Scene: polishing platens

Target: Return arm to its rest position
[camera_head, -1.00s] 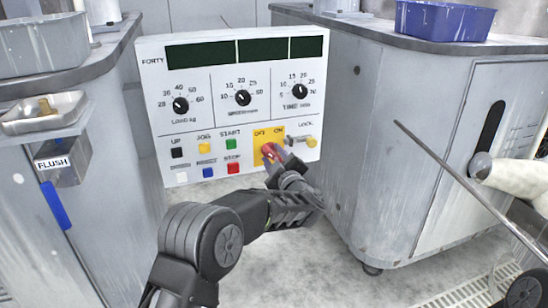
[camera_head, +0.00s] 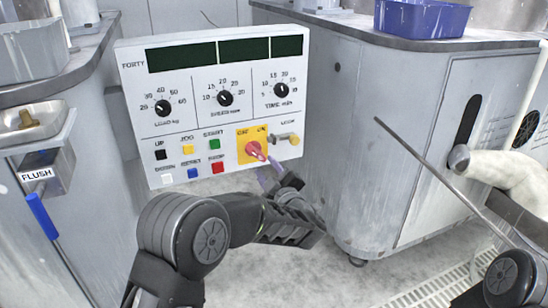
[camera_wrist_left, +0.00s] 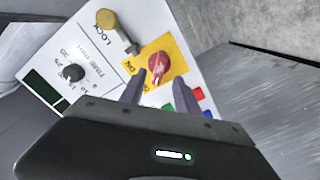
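A white control panel (camera_head: 220,95) stands at the centre of the head view. Its red rotary knob (camera_head: 256,150) sits on a yellow OFF/ON plate (camera_head: 244,142). My left gripper (camera_head: 268,178) is just below and in front of the knob. In the left wrist view, the two fingers of the left gripper (camera_wrist_left: 162,92) are apart with nothing between them. The red knob (camera_wrist_left: 158,67) shows beyond their tips, clear of them. A black part of my right arm shows at the lower right of the head view, but its gripper does not show.
A grey cabinet (camera_head: 350,150) stands close to the right, with a blue bin (camera_head: 422,18) on top. A steel tray (camera_head: 30,122) and a FLUSH box (camera_head: 38,172) are at left. A thin rod (camera_head: 430,162) crosses the right side. Open floor lies below the panel.

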